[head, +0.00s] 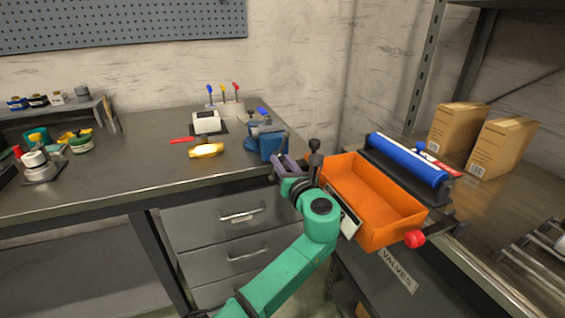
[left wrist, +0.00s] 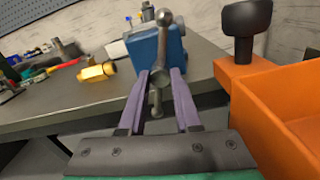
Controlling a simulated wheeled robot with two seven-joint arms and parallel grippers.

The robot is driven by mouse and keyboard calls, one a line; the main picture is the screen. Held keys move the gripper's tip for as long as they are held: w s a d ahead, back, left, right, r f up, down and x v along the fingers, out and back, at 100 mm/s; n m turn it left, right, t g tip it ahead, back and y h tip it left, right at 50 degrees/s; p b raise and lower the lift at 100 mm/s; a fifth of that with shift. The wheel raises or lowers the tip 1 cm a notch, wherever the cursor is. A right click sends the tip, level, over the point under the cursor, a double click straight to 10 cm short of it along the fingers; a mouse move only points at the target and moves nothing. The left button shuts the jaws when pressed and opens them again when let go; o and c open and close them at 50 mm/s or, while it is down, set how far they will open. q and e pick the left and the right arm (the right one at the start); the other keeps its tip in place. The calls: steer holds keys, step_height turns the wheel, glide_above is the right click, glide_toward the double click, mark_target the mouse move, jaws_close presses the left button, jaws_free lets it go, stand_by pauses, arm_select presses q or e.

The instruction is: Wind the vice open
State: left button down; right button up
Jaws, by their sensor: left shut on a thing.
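The blue vice (head: 268,142) stands at the right end of the workbench, near its front edge. It also shows in the left wrist view (left wrist: 142,52). Its grey handle bar (left wrist: 163,20) stands nearly upright, with a ball at the top end and its lower end showing between my fingers. My left gripper (head: 277,167) reaches the front of the vice; its purple fingers (left wrist: 160,78) are shut on the handle at the screw's hub. The vice's jaws are largely hidden from the left wrist. My right gripper is in neither view.
An orange bin (head: 370,205) with a black knob (head: 315,148) at its corner stands close to the right of my left arm. A blue roller (head: 405,158) and cardboard boxes (head: 500,145) lie beyond.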

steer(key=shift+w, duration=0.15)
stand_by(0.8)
arm_select(q)
steer(key=shift+r+p, duration=0.1)
steer(key=shift+p, duration=0.45)
steer(key=m+p, duration=0.5)
steer(key=p, duration=0.4)
steer(key=shift+r, duration=0.2)
steer(key=shift+f+m+p, duration=0.15)
steer(key=shift+m+p, duration=0.7)
steer(key=shift+m, duration=0.15)
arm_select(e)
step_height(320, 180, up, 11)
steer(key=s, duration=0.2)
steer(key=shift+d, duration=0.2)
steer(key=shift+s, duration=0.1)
